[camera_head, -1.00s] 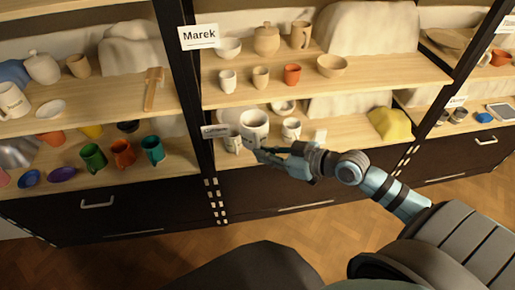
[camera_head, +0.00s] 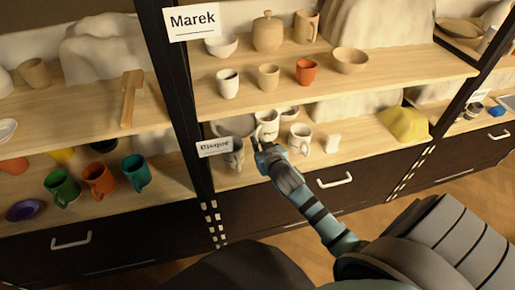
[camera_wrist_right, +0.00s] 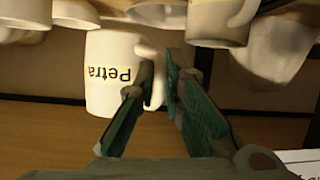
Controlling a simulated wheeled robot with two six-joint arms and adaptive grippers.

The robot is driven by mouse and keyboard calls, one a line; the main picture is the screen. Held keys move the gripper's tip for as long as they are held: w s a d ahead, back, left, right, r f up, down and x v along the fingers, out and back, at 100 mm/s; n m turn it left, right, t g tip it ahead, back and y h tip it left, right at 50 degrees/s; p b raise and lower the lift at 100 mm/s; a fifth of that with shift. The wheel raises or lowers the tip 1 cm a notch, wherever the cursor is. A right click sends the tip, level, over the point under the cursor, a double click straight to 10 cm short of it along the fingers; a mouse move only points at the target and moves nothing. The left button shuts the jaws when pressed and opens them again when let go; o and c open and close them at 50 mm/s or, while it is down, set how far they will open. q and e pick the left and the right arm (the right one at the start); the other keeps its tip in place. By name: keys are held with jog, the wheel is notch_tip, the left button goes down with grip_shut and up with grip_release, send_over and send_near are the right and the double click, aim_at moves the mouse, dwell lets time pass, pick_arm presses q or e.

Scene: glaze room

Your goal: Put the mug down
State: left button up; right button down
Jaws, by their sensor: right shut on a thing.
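The white mug (camera_head: 267,124) is over the lower shelf of the middle bay, at its left part. In the right wrist view the mug (camera_wrist_right: 108,82) carries the name "Petra", upside down in that picture. My right gripper (camera_head: 262,150) reaches in from the front. Its fingers (camera_wrist_right: 158,82) are shut on the mug's handle. I cannot tell whether the mug's base touches the shelf. My left gripper is not in view.
Close by stand a mug (camera_head: 235,156) at the left, a mug (camera_head: 300,139) at the right and a bowl (camera_head: 289,113) behind. A "Bisque" label (camera_head: 214,147) is on the shelf edge.

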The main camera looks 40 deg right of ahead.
jog(key=f+b, duration=0.1)
jog(key=f, duration=0.1)
jog(key=f+b, duration=0.2)
jog(key=f, duration=0.1)
jog(key=shift+s+f, duration=0.3)
jog(key=shift+f, duration=0.05)
notch_tip(320, 180, down, 4)
jog(key=shift+w+f+b, duration=0.1)
jog(key=shift+b, duration=1.05)
jog(key=shift+r, duration=0.25)
jog(key=c, duration=2.1)
grip_release()
jog(key=shift+f, duration=0.15)
jog(key=o, duration=0.4)
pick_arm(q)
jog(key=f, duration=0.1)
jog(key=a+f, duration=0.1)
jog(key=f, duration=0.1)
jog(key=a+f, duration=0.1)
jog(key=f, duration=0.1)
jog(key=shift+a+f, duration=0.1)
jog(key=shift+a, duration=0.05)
